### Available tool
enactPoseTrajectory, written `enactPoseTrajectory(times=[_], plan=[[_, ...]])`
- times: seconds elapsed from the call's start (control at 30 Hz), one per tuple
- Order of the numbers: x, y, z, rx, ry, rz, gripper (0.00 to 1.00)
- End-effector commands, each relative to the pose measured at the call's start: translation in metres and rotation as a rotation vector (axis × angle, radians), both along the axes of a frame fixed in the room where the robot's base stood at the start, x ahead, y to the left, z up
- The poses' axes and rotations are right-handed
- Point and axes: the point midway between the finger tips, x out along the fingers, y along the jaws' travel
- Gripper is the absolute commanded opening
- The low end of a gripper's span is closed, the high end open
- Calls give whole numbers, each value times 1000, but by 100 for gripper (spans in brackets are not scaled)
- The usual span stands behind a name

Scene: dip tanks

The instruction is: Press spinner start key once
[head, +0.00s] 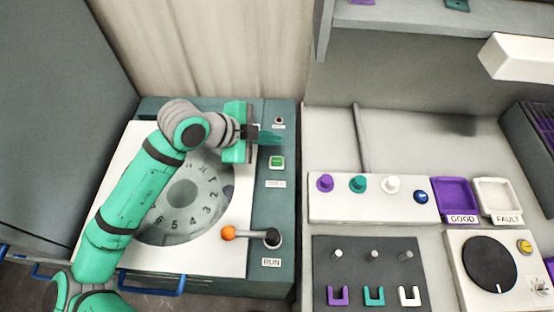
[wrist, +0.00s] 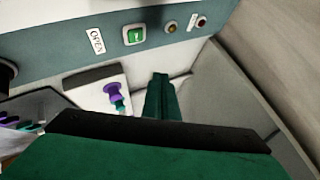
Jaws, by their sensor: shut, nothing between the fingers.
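No label I can read says "spinner start". A large machine has a round window with a numbered ring (head: 183,195). On its teal side strip are a green square key (head: 277,162) above an OPEN label, and a small red round part (head: 279,119) at the top. The wrist view also shows the green key (wrist: 134,35) and an amber round part (wrist: 170,27), which my arm seems to hide in the head view. A black disc (head: 489,264) with a yellow button (head: 524,246) sits in a white unit at right. My gripper (head: 270,138) is shut and empty over the strip, above the green key.
A lever with an orange knob (head: 229,233) stands by the RUN label. A white panel (head: 318,208) at right carries purple, teal, white and blue knobs. Purple GOOD (head: 456,182) and white FAULT (head: 497,183) trays lie beyond it. A shelf (head: 420,17) overhangs the back right.

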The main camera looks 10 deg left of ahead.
Motion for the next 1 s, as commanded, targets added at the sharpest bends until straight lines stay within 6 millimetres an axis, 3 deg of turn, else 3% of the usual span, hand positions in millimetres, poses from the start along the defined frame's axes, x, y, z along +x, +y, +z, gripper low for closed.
enactPoseTrajectory(times=[0.5, 1.0], plan=[[0, -1, -61, -1, 1, 0, 0], [0, -1, -71, 0, 0, -2, 0]])
